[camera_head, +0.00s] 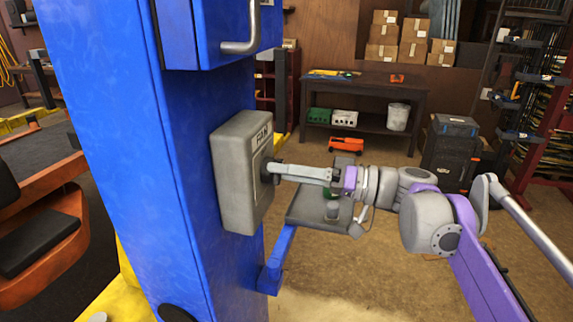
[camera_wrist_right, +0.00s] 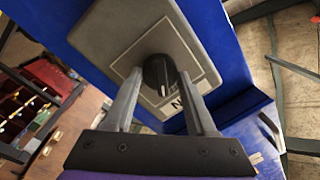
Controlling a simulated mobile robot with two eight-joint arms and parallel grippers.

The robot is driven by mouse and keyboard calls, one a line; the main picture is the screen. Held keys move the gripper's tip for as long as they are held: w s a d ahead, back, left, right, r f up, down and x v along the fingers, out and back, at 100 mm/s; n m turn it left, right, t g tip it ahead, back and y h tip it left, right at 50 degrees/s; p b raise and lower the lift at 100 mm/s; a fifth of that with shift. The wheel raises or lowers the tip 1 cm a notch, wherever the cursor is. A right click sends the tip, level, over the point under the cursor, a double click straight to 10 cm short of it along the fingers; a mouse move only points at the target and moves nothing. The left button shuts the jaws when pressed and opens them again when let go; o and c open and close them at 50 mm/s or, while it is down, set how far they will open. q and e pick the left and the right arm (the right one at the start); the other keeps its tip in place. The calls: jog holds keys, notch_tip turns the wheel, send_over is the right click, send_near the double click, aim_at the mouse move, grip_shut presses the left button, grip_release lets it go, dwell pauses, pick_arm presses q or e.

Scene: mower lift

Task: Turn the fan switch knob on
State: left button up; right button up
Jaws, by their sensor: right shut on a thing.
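The grey fan switch box (camera_head: 232,170), marked FAN, is mounted on the blue post (camera_head: 130,130) in the head view. Its black knob (camera_wrist_right: 158,75) shows in the right wrist view, on the box's face plate (camera_wrist_right: 190,62). My right gripper (camera_head: 274,172) reaches in from the right and is at the knob. In the wrist view the fingers of my right gripper (camera_wrist_right: 157,82) stand on either side of the knob and are shut on it. In the head view the knob is mostly hidden by the fingers. My left gripper is not in view.
A blue cabinet with a metal handle (camera_head: 245,38) is above the switch box. A grey pad on a blue arm (camera_head: 310,207) lies below my right arm. A dark workbench (camera_head: 365,88) and a black toolbox (camera_head: 449,150) stand farther back. Open floor lies between.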

jog(key=m+t+p, duration=0.1)
jog(key=m+p, duration=0.2)
jog(key=m, duration=0.9)
jog(key=shift+s, duration=0.1)
jog(key=shift+m, duration=0.5)
jog(key=o, duration=1.4)
jog(key=shift+f, duration=0.1)
jog(key=shift+c, duration=0.2)
jog(key=b+v, duration=0.1)
jog(key=v, duration=0.9)
jog(key=shift+s+d, duration=0.2)
jog(key=shift+d, duration=0.15)
jog(key=shift+f, duration=0.1)
